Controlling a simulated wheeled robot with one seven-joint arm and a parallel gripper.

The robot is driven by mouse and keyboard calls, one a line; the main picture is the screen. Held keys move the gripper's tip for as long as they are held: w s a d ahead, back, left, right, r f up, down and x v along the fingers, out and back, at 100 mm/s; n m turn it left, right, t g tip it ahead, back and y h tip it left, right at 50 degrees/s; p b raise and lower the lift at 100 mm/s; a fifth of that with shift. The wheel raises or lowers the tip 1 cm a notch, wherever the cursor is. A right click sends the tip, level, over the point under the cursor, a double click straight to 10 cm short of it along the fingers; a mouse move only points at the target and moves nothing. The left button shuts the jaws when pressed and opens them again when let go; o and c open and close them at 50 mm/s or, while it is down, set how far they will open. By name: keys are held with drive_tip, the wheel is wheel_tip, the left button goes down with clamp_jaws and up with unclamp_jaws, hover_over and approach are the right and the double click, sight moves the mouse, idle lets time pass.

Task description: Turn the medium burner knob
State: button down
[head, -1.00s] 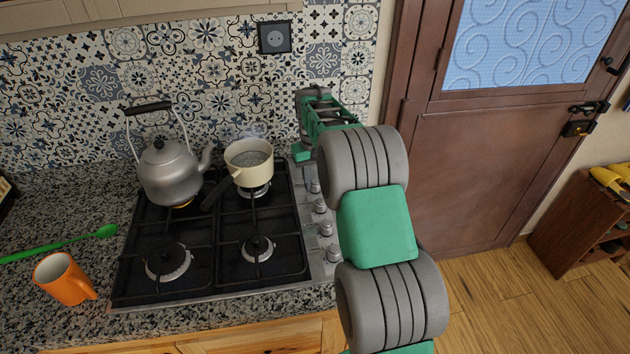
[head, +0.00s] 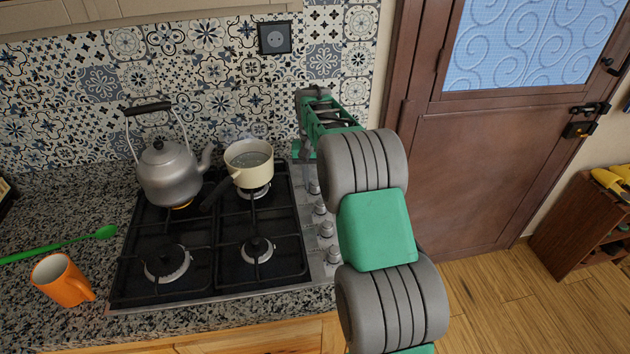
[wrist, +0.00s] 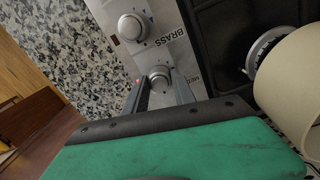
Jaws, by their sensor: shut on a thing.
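A row of silver stove knobs (head: 326,229) runs along the right side of the hob. In the head view my gripper is at the far end of the row, where my arm and hand partly hide the held knob.
A cream pot (head: 243,178) with liquid stands on the back right burner, close left of my gripper. A grey kettle (head: 168,178) stands on the back left burner, with an orange glow beneath. An orange mug (head: 62,281) and green spoon (head: 75,240) lie left of the hob.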

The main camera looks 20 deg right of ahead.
sight(314, 182)
drive_tip(key=c, duration=1)
unclamp_jaws()
drive_tip(key=shift+c, duration=0.2)
wheel_tip(314, 182, up, 8)
drive_tip(key=shift+w+a+f+b, duration=0.1)
drive_tip(key=shift+b, duration=0.25)
drive_tip(key=s+a+r+n+t, duration=0.1)
drive_tip(key=s+a+r+n, duration=0.2)
drive_tip(key=s, duration=0.4)
drive_tip(key=s+a+r+t, duration=0.1)
drive_tip(key=s+a+r, duration=0.1)
drive_tip(key=s+a, duration=0.4)
drive_tip(key=s+a+f+n+t, duration=0.1)
drive_tip(key=s+f, duration=0.1)
drive_tip(key=s, duration=0.5)
drive_tip(key=s+a+f+n, duration=0.1)
drive_tip(key=s+a+f, duration=0.1)
drive_tip(key=s, duration=0.5)
drive_tip(key=shift+a+f+t, duration=0.2)
drive_tip(key=shift+f+t, duration=0.2)
drive_tip(key=shift+f, duration=0.4)
